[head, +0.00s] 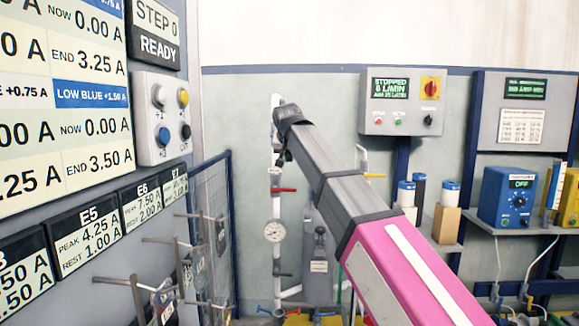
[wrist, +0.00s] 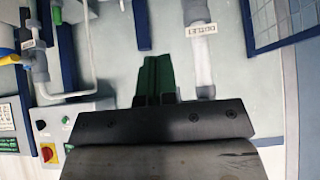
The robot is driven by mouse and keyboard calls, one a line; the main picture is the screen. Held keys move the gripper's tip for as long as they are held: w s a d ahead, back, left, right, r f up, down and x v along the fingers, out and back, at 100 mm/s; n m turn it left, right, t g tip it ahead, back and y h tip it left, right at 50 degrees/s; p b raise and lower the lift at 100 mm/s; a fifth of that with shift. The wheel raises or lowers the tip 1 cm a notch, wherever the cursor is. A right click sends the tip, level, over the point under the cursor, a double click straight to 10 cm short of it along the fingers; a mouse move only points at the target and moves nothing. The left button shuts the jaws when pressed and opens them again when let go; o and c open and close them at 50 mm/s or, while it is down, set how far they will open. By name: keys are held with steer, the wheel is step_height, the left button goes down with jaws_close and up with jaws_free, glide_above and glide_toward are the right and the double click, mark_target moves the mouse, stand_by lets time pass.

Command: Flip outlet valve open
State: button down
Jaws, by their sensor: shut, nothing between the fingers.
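My gripper (wrist: 157,62) is shut and empty in the wrist view, its dark green fingers together. Beside it to the right runs a white pipe (wrist: 202,70) with an upside-down tag (wrist: 202,30) that seems to read OUTLET. A dark valve body (wrist: 195,10) sits at the top edge; no handle on it is clear. In the head view my arm reaches the upper part of the white pipe (head: 276,235) and covers some of it. A red handle (head: 283,190) sticks out rightward below. I cannot tell which handle there is the outlet valve's.
A pressure gauge (head: 279,231) is on the pipe. A control box (head: 403,101) with a red-yellow switch hangs to the right, its display reading STOPPED. A yellow handle (head: 374,176) shows behind my arm. A blue-framed mesh fence (head: 212,245) stands left of the pipe.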

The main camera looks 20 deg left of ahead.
glide_above(284, 190)
steer(key=d, duration=0.2)
step_height(284, 190, down, 6)
steer(key=shift+d+f, duration=0.15)
steer(key=shift+f, duration=2.1)
steer(key=shift+d+f, duration=0.1)
